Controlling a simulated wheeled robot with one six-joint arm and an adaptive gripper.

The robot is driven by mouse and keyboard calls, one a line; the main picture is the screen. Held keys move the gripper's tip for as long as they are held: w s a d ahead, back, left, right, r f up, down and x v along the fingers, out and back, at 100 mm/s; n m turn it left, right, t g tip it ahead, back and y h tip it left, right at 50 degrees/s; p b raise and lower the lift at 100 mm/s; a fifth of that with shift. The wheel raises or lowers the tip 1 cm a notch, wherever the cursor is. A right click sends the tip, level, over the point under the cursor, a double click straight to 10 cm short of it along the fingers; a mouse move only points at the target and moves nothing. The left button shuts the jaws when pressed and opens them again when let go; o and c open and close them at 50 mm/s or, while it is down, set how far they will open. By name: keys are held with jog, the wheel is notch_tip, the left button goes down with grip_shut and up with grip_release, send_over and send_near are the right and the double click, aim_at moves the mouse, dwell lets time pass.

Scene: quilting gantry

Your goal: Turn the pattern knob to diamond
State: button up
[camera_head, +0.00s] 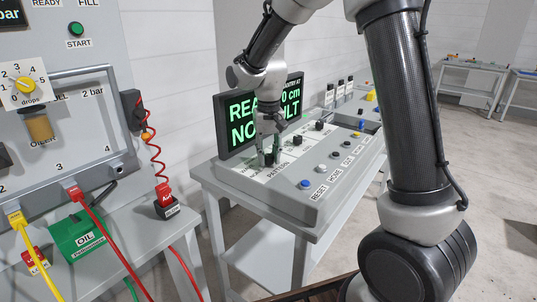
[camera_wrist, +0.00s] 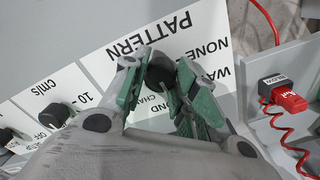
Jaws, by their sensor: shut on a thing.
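The black pattern knob (camera_head: 269,160) stands on the white-labelled part of the grey console, near its left end. In the wrist view the knob (camera_wrist: 159,72) sits between the green-padded fingertips of my gripper (camera_wrist: 160,66), which is shut on it. My gripper (camera_head: 267,150) points down at the knob in the head view. The PATTERN label (camera_wrist: 150,33) appears upside down, with NONE, part of "WA", part of "OND" and part of "CHA" around the knob. My fingers hide the rest of the labels. I cannot tell where the knob points.
A second black knob (camera_wrist: 54,115) with a cm/s scale is beside it. A black display (camera_head: 240,122) with green text stands behind the console. Push buttons (camera_head: 305,184) line the console's front. A red air plug (camera_wrist: 289,101) with a coiled hose is close by on the oil-panel side.

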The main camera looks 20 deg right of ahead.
aim_at(268, 155)
jog(key=shift+m, duration=0.5)
jog(key=o, duration=1)
notch_tip(268, 155, up, 12)
jog(key=shift+r, duration=0.1)
